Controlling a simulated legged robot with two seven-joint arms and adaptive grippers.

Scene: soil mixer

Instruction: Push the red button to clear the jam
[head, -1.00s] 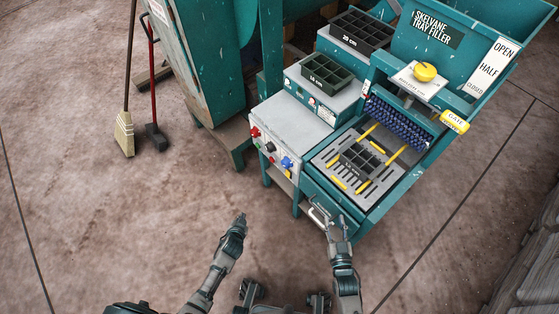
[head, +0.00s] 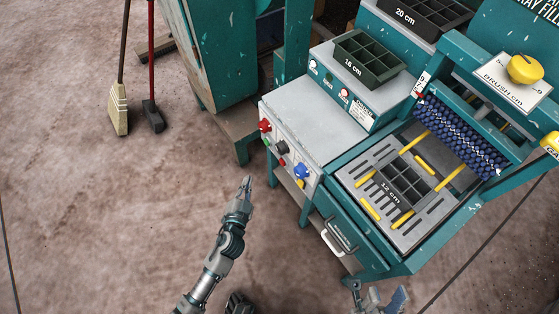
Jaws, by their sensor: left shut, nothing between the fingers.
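The red button (head: 265,125) is at the upper left of the grey control panel (head: 290,160) on the front of the teal machine. My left gripper (head: 248,181) is shut and empty. In the picture it is below and slightly left of the red button, apart from the panel. My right gripper (head: 380,294) is at the bottom edge, partly cut off, with its fingers spread apart, below the drawer handle.
A black knob (head: 282,148) and a blue knob (head: 302,171) share the panel. A drawer handle (head: 333,242) sticks out below the tray filler. A 12 cm tray (head: 405,181) lies on the slotted bed. Open floor lies left of my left arm.

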